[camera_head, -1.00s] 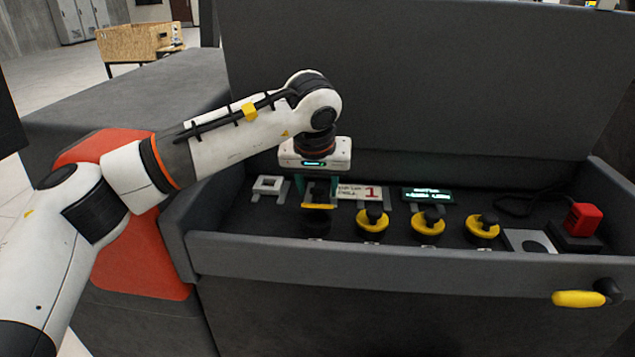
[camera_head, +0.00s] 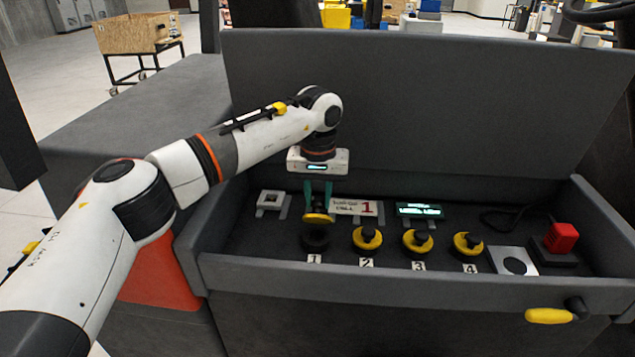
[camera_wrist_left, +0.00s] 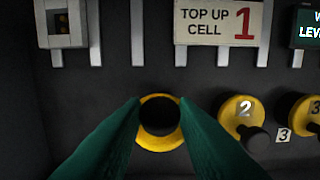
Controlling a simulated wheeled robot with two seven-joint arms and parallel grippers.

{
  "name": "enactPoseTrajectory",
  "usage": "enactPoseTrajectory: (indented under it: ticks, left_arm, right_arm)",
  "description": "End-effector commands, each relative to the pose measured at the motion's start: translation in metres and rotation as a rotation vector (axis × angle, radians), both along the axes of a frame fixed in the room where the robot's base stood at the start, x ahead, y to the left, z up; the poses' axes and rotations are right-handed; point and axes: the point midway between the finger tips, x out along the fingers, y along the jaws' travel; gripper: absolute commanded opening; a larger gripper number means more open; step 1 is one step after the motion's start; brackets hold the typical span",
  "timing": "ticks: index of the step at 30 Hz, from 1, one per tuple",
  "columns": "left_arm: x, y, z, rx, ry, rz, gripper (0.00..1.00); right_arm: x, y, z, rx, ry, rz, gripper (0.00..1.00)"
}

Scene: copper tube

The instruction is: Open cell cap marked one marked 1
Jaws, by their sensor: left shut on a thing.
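My left gripper (camera_head: 318,203) points down with its green fingers shut on the black knob of the yellow cap of cell 1 (camera_head: 318,218). The cap is held a little above the black round cell 1 neck (camera_head: 315,240), which stands behind the label 1 (camera_head: 314,258). In the left wrist view the cap's yellow rim (camera_wrist_left: 160,146) shows around its dark knob between the fingertips (camera_wrist_left: 160,105). My right gripper is not in view.
Yellow caps 2 (camera_head: 367,239), 3 (camera_head: 417,243) and 4 (camera_head: 467,245) sit to the right. Behind are a white bracket (camera_head: 270,200), the sign "TOP UP CELL 1" (camera_head: 355,207) and a lit display (camera_head: 419,210). A red block (camera_head: 562,237) stands at right. The tray's front wall (camera_head: 420,278) is raised.

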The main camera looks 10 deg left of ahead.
Motion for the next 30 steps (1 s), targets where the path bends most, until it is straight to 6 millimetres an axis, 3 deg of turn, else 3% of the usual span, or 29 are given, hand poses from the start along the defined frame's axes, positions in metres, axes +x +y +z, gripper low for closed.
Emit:
enactPoseTrajectory:
  ticks: [1, 9, 25, 26, 28, 30]
  left_arm:
    - [0.003, 0.000, 0.006, 0.000, 0.021, 0.004, 0.04]
    - [0.011, 0.000, 0.003, 0.000, 0.118, 0.004, 0.04]
    - [0.013, 0.000, 0.001, -0.004, 0.150, 0.001, 0.04]
    - [0.013, 0.000, 0.001, -0.004, 0.150, 0.001, 0.32]
    - [0.013, 0.000, 0.001, -0.004, 0.150, 0.001, 0.43]
    - [0.012, 0.000, 0.001, -0.003, 0.151, 0.001, 0.47]
  right_arm:
    - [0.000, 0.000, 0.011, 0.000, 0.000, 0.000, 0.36]
    - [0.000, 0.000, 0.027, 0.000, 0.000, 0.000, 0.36]
    - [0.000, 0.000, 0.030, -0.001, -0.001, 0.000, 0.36]
    - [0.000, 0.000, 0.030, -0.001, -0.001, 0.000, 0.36]
    - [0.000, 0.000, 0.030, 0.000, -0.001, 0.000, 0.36]
    - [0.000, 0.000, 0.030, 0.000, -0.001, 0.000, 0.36]
